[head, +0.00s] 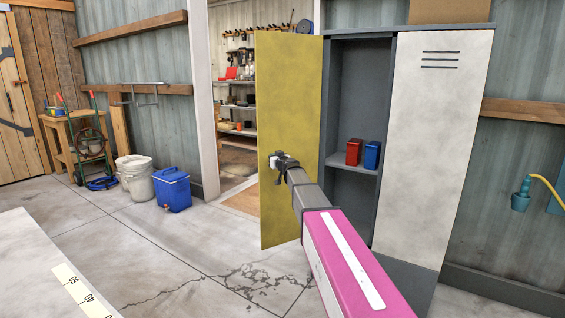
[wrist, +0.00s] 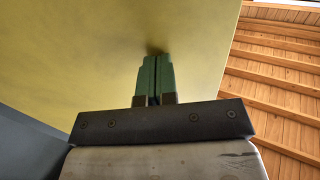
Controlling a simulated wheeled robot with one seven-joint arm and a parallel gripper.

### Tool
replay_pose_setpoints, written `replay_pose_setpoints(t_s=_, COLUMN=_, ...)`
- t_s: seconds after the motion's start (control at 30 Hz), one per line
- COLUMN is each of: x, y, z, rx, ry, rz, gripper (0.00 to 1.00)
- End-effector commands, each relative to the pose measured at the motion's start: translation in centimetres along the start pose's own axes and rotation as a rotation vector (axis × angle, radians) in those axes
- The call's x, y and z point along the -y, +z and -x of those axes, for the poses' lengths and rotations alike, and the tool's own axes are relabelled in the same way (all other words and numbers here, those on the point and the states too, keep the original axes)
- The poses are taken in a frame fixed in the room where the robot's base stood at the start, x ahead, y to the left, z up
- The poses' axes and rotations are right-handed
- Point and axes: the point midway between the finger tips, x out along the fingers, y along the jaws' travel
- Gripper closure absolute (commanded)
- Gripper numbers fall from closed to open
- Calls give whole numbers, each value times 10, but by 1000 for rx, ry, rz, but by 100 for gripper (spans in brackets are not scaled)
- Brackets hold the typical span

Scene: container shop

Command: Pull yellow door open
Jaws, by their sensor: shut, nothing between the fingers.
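The yellow door (head: 290,110) is the left door of a grey locker, and it stands swung wide open to the left. The locker's left compartment (head: 358,95) is exposed. My gripper (head: 276,162) is in front of the door's inner face at about mid-height. In the wrist view my gripper's green fingers (wrist: 155,78) are shut together with nothing between them. Their tips are at or very near the yellow door surface (wrist: 90,50), with a small dark shadow there. I cannot tell if they touch it. No handle shows in the wrist view.
A red box (head: 353,152) and a blue box (head: 372,155) stand on the locker's shelf. The white right door (head: 440,130) is closed. A blue cooler (head: 173,190) and a white bucket (head: 136,178) stand left. A pale tabletop (head: 45,270) is front left. Floor between is clear.

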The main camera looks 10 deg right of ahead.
Motion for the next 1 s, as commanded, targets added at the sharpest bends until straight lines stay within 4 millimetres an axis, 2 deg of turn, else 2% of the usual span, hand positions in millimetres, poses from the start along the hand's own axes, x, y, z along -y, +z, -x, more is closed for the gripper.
replay_pose_setpoints(t_s=0.03, x=2, y=0, z=-14, rx=0, ry=29, rz=-1, gripper=100)
replay_pose_setpoints(t_s=0.23, x=2, y=0, z=-45, rx=0, ry=142, rz=-1, gripper=100)
replay_pose_setpoints(t_s=0.6, x=-3, y=0, z=-95, rx=0, ry=139, rz=0, gripper=100)
replay_pose_setpoints(t_s=0.8, x=-7, y=0, z=-113, rx=0, ry=138, rz=0, gripper=100)
replay_pose_setpoints(t_s=1.0, x=-8, y=0, z=-119, rx=0, ry=138, rz=0, gripper=100)
